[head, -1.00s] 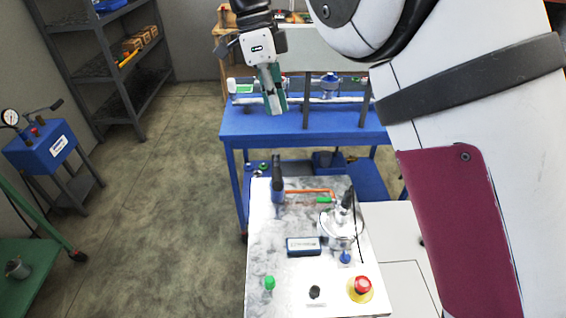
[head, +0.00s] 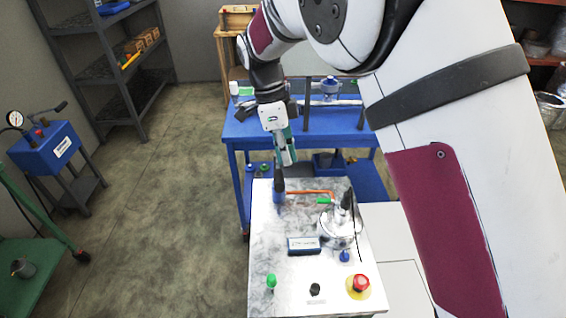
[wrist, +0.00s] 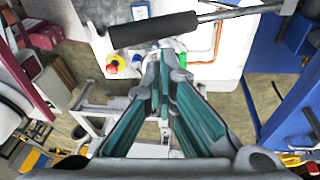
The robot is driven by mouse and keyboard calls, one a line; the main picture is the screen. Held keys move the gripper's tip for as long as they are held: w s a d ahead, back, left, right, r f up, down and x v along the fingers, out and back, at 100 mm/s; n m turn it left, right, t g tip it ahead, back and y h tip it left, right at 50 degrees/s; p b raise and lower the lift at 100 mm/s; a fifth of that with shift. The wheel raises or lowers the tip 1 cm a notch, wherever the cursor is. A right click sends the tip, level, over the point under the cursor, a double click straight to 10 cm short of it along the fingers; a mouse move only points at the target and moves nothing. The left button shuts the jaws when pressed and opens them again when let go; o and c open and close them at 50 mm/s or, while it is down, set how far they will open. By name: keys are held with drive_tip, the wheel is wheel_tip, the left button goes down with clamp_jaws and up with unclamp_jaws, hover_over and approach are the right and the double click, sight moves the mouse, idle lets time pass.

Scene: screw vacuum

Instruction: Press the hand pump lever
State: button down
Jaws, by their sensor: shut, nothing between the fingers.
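The hand pump lever (head: 279,179) stands up from a blue base near the far left of the metal-topped cart (head: 262,250). In the wrist view it shows large, as a black grip (wrist: 155,29) on a metal rod at the top of the picture. My gripper (head: 288,161) is shut and empty, pointing down just above the top of the lever. In the wrist view its green fingers (wrist: 161,55) meet right below the black grip. I cannot tell whether they touch it.
The cart top also holds an orange pipe (head: 310,192), a round metal fitting (head: 338,232), a red emergency button (head: 361,282) and a small display (head: 303,245). A blue table (head: 240,130) stands behind. Another blue unit with a gauge (head: 45,148) is at the left.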

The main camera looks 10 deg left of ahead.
sight(279, 180)
drive_tip(key=shift+s+a+f, duration=0.1)
drive_tip(key=shift+s+f, duration=0.2)
drive_tip(key=shift+f, duration=0.25)
drive_tip(key=shift+s+f, duration=0.3)
drive_tip(key=shift+f, duration=0.2)
drive_tip(key=shift+p, duration=0.35)
